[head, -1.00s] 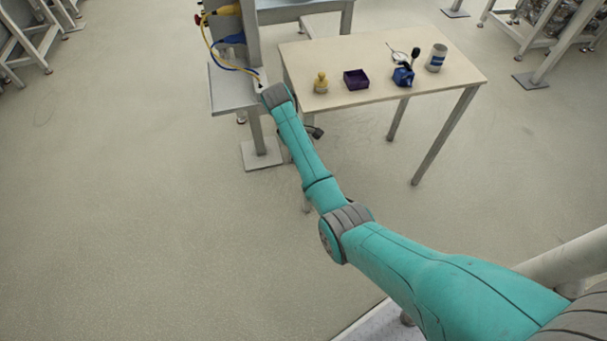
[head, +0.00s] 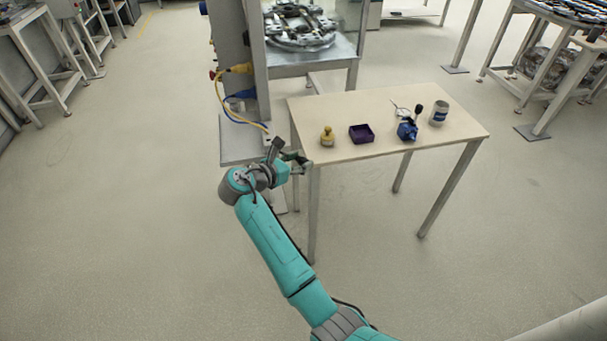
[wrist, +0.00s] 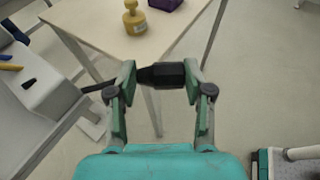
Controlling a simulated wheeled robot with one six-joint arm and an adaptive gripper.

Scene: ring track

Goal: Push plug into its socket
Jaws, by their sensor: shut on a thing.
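My gripper (wrist: 160,77) is shut on a black plug (wrist: 167,74), which lies crosswise between its two fingers in the wrist view. A dark cable (wrist: 98,87) runs from the plug to the left. In the head view my gripper (head: 290,158) is beside the near left corner of the table, close to the grey column. A yellow connector (head: 240,69) and a blue connector (head: 241,95) with cables sit on the column's left side. I cannot make out an empty socket for the black plug.
The light table (head: 375,155) carries a yellow weight (head: 327,137), a purple box (head: 361,134), a blue item (head: 407,131) and a cup (head: 439,113). The grey column (head: 240,55) with its shelf stands left of the table. The floor at left is clear.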

